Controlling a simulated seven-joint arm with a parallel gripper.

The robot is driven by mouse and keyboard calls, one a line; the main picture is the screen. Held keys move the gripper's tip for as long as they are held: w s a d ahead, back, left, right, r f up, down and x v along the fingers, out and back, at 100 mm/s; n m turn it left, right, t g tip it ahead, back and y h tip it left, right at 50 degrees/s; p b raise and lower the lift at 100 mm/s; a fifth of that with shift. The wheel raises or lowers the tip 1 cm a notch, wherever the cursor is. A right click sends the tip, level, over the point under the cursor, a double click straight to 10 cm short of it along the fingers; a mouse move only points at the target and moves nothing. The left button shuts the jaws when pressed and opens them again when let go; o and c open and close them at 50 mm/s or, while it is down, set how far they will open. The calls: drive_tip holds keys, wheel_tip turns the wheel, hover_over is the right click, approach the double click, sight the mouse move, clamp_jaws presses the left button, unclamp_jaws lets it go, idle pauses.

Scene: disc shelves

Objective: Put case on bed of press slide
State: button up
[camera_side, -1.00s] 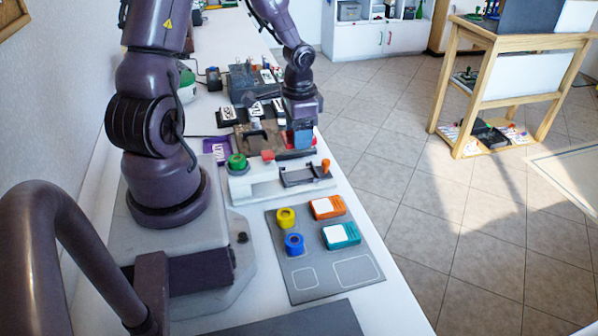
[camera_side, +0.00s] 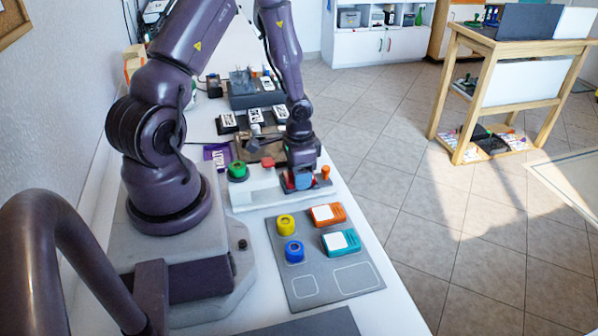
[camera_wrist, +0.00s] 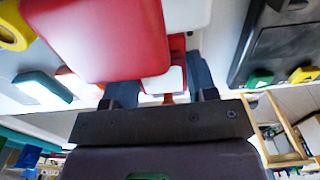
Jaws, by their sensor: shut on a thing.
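My gripper (camera_side: 302,183) is shut on a red case (camera_wrist: 166,82) with a white label, seen between the dark fingers in the wrist view. In the side view my gripper is low over the dark bed of the press slide (camera_side: 322,184), beside the orange knob (camera_side: 326,172). Red of the case (camera_side: 287,185) shows at the left of the bluish fingers. The fingers hide most of the case and bed, so I cannot tell whether the case touches the bed. The white press base (camera_side: 245,197) carries a green button (camera_side: 238,168) and a red block (camera_side: 267,162).
In front lies a grey mat (camera_side: 300,262) with a yellow ring piece (camera_side: 286,225), a blue one (camera_side: 294,251), an orange case (camera_side: 328,214) and a teal case (camera_side: 341,242). Fixtures with white-labelled cases (camera_side: 255,115) stand behind. The table's right edge is close to the press.

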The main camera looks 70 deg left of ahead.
drive_tip(key=o, duration=0.9)
drive_tip(key=shift+f, duration=0.1)
drive_tip(key=d+r+t+y, duration=0.1)
drive_tip(key=d+r, duration=0.3)
drive_tip(key=r, duration=0.8)
drive_tip(key=d+r+t+y, duration=0.15)
drive_tip(key=d+r, duration=0.25)
drive_tip(key=r, duration=0.9)
drive_tip(key=s+d+r+t, duration=0.1)
drive_tip(key=s+d+r, duration=0.1)
drive_tip(key=d, duration=0.1)
drive_tip(key=s+d+r+t+h, duration=0.1)
drive_tip(key=s+d+r, duration=0.1)
drive_tip(key=d+r, duration=0.1)
drive_tip(key=s+d+r+t+h, duration=0.1)
drive_tip(key=s+d+r, duration=0.1)
drive_tip(key=d+r, duration=0.1)
drive_tip(key=shift+h, duration=0.25)
